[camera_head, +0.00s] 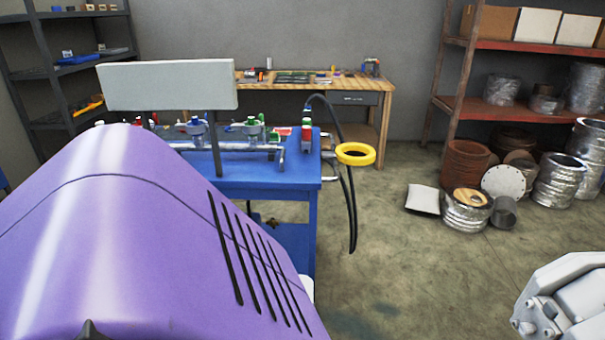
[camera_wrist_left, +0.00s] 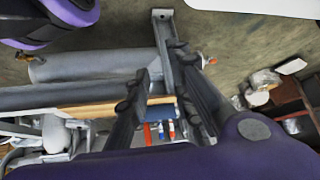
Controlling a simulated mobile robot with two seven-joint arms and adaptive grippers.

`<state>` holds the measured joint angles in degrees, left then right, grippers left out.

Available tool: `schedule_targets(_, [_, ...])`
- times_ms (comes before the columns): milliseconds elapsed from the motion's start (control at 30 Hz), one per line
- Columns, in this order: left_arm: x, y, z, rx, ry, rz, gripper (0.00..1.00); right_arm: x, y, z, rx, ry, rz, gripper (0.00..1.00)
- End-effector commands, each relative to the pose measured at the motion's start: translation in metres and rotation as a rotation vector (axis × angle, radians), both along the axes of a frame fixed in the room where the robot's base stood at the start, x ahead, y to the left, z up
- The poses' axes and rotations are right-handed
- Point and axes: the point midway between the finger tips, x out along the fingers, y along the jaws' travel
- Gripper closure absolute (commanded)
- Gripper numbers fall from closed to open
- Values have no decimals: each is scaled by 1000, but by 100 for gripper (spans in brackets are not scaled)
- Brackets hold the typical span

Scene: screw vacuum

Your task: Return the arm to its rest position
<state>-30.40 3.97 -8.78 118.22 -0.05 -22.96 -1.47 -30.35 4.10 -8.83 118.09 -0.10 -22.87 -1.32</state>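A large purple arm link of mine fills the lower left of the head view and hides what lies behind it; my left gripper does not show there. In the left wrist view my left gripper (camera_wrist_left: 163,85) shows as two dark fingers standing apart with a gap between them. Nothing is held between the fingers. Only background shows through the gap, with small red and blue items beyond. A pale grey mechanical part, which looks like part of my right arm, shows at the lower right of the head view. My right gripper's fingers are not seen.
A blue workbench (camera_head: 248,181) carries pipes, valves and a white panel (camera_head: 168,85). A yellow ring (camera_head: 356,154) and black hoses hang at its right side. A wooden table (camera_head: 345,84) stands behind. A rusty shelf (camera_head: 470,44) and metal parts are at right. The middle floor is clear.

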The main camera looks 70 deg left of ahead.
Motion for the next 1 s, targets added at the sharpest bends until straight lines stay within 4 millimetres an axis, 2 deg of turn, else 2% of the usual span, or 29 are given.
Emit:
schedule_targets(133, [1,0,5,-1,-2,0,79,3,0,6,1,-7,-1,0])
schedule_targets(233, [2,-1,21,-4,-7,2,79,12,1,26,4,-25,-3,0])
schedule_targets(367, [11,-2,60,-12,-30,5,79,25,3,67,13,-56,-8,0])
schedule_targets(500, [29,-5,105,-23,-77,9,79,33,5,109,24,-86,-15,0])
schedule_targets(600, [44,-6,132,-29,-117,12,79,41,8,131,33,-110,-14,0])
schedule_targets(700, [56,-7,148,-35,-148,16,79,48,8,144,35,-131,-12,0])
schedule_targets(1000, [56,-7,148,-35,-148,16,79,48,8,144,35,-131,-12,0])
